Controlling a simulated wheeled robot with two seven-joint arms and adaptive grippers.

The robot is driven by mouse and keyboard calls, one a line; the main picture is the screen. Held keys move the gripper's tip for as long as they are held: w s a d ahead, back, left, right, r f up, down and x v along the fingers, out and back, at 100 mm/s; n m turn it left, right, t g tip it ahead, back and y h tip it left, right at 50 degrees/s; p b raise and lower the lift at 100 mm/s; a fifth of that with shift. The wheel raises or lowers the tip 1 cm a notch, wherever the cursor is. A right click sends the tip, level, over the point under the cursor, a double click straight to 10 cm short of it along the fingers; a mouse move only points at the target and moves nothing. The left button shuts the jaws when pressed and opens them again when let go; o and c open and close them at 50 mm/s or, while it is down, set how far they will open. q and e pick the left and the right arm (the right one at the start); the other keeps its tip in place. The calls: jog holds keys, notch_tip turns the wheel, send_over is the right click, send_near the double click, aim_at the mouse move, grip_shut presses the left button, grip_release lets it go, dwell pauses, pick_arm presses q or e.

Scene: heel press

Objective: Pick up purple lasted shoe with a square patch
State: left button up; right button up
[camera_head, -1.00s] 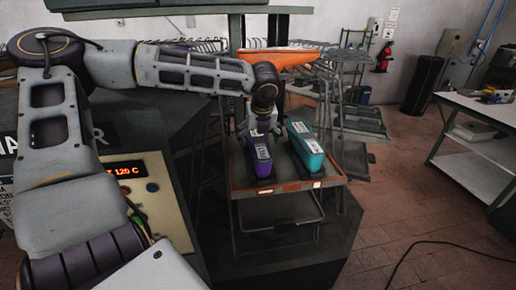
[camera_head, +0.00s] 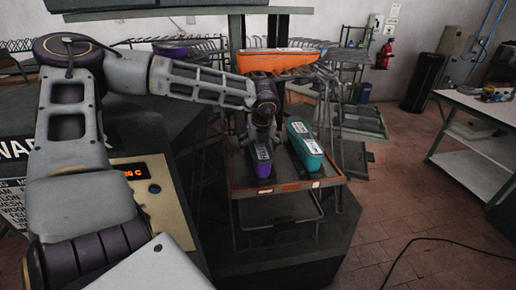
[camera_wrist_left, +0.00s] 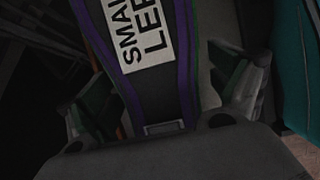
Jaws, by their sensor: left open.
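The purple lasted shoe (camera_head: 262,162) stands on the small tray cart, with a white label on its top. In the left wrist view the purple shoe (camera_wrist_left: 150,65) runs between my fingers, and its label reads "SMA... LE...", cut off at the edge. My left gripper (camera_head: 258,135) is over the shoe's far end, pointing down. In the left wrist view my left gripper (camera_wrist_left: 165,105) is open, with one finger on each side of the shoe. I cannot tell whether the fingers touch it. A square patch outline (camera_wrist_left: 163,127) shows near the palm. My right gripper is not in view.
A teal shoe (camera_head: 305,147) stands close to the right of the purple one on the cart tray (camera_head: 290,187). An orange object (camera_head: 278,61) is on a rack behind. A machine control panel (camera_head: 150,190) is at left. Open floor lies to the right.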

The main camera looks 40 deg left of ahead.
aim_at(264, 156)
pick_arm(q)
jog(key=shift+c, duration=0.4)
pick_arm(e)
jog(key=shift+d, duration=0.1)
pick_arm(q)
jog(key=c, duration=1.5)
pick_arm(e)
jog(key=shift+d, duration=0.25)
pick_arm(q)
jog(key=shift+w+r, duration=0.1)
jog(key=shift+r, duration=0.15)
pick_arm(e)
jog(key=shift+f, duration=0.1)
